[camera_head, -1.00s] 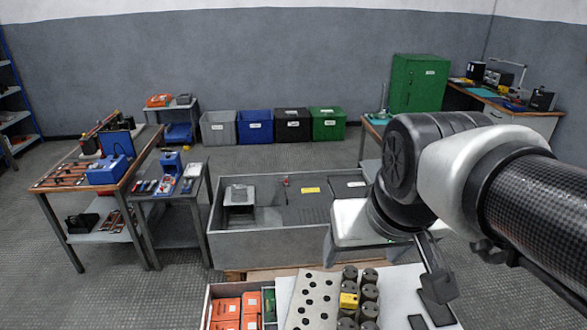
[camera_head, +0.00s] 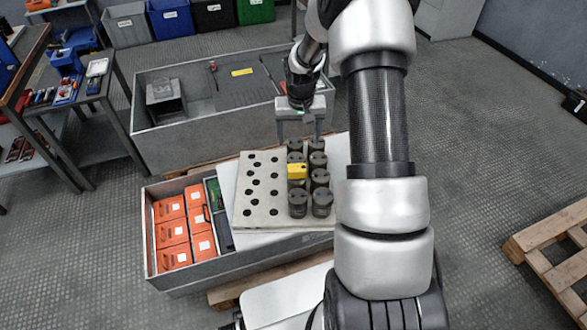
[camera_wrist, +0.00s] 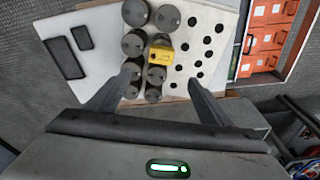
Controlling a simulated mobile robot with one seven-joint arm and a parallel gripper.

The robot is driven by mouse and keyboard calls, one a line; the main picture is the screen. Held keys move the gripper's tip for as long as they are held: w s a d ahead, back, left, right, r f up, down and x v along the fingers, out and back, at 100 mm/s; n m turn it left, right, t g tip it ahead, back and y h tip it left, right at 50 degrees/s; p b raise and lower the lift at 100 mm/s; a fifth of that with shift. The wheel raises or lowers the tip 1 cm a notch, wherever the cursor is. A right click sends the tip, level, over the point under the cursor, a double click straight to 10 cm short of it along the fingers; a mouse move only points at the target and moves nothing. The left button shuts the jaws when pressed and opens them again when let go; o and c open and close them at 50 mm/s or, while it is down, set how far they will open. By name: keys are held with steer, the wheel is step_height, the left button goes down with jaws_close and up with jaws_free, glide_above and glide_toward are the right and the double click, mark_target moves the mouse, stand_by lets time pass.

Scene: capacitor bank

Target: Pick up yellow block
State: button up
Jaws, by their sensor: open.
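The yellow block (camera_head: 297,171) sits among dark grey cylinders (camera_head: 321,201), which stand in two rows on a light plate with round holes (camera_head: 257,200). In the wrist view the yellow block (camera_wrist: 162,52) lies beside the cylinders, near the plate's holes; what it rests on is not clear. My gripper (camera_head: 300,132) is open and empty, above the far end of the cylinder rows. In the wrist view my gripper's fingertips (camera_wrist: 160,78) are spread, with the block beyond and between them in the picture.
A grey bin with orange boxes (camera_head: 172,233) stands left of the plate. A grey trough (camera_head: 203,133) lies behind, with a yellow label (camera_head: 242,72). Two flat dark pads (camera_wrist: 63,57) lie on the white surface beside the cylinders. A wooden pallet (camera_head: 560,248) is at right.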

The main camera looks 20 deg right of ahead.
steer(key=b, duration=0.2)
glide_above(297, 167)
steer(key=f, duration=1.1)
steer(key=shift+s+f, duration=0.35)
steer(key=shift+s, duration=0.05)
steer(key=shift+w+f+b, duration=0.15)
steer(key=shift+f+b, duration=0.25)
steer(key=shift+f, duration=0.95)
steer(key=shift+w+f+b, duration=0.15)
steer(key=shift+f+b, duration=0.2)
steer(key=shift+f, duration=0.95)
steer(key=shift+c, duration=0.3)
steer(key=c, duration=1.3)
steer(key=shift+o, duration=0.2)
step_height(297, 167, up, 10)
steer(key=shift+r+p, duration=0.1)
steer(key=shift+p, duration=0.95)
